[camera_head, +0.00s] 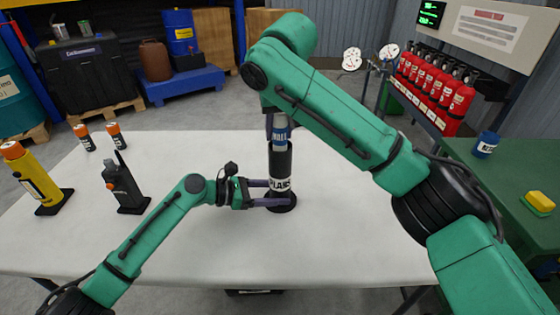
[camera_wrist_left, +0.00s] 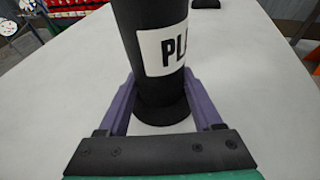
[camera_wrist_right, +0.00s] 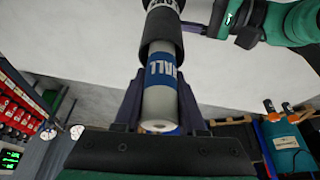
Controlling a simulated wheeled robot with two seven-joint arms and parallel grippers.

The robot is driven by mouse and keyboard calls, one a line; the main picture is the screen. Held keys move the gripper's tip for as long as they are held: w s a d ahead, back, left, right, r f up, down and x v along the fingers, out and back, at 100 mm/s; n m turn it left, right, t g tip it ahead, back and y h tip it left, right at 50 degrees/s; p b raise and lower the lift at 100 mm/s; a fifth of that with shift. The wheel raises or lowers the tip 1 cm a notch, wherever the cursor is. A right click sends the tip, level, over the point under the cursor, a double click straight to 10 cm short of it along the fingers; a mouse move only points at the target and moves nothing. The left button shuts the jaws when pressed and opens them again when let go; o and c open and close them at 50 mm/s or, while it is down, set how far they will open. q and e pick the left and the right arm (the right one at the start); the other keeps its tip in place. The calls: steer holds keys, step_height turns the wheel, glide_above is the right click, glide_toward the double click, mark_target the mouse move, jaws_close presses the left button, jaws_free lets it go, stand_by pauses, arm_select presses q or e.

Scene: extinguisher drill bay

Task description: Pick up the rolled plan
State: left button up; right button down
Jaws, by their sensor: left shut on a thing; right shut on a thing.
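The rolled plan (camera_head: 281,134) is a white roll with a blue lettered band. It stands upright, its lower part inside the mouth of a black tube (camera_head: 280,158) with a white "PLANS" label. My right gripper (camera_wrist_right: 160,88) points down and is shut on the exposed upper part of the roll (camera_wrist_right: 160,104); in the head view my right arm hides most of it. My left gripper (camera_head: 272,193) is shut around the tube just above its round black base; its purple fingers flank the tube (camera_wrist_left: 150,25) in the left wrist view. The roll's lower end is hidden.
On the white table (camera_head: 340,240) stand a yellow canister (camera_head: 32,180), a black radio (camera_head: 122,188) and two small orange-capped batteries (camera_head: 116,136) at the left. A green table (camera_head: 520,185) at the right holds a blue cup (camera_head: 485,145) and a yellow block (camera_head: 540,202). The front of the white table is clear.

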stand_by(0.5)
step_height(320, 180, up, 10)
steer(key=shift+r, duration=0.1)
arm_select(q)
steer(key=o, duration=1)
steer(key=shift+o, duration=0.2)
steer(key=shift+a, duration=0.1)
